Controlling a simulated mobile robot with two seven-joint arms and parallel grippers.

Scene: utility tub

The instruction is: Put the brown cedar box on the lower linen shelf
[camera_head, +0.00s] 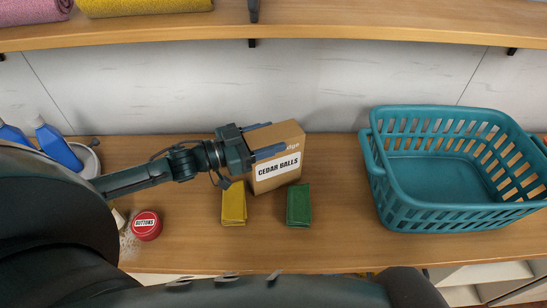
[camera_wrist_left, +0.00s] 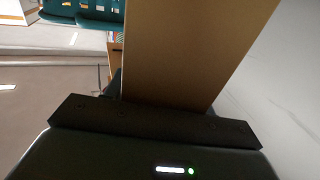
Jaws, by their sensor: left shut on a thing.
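The brown cedar box (camera_head: 283,140), with a white "CEDAR BALLS" label, is upright and slightly turned over the wooden shelf near the wall. My left gripper (camera_head: 265,139) is shut on its upper part, coming from the left with blue fingers on it. In the left wrist view the box (camera_wrist_left: 195,50) fills the middle above the dark gripper body. I cannot tell whether its base touches the shelf. My right gripper is not in view.
A teal basket (camera_head: 455,212) stands right. A red buttons tin (camera_head: 146,225) and blue bottles (camera_head: 58,146) are left. An upper shelf (camera_head: 330,28) overhangs the back. Bare wood separates box and basket.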

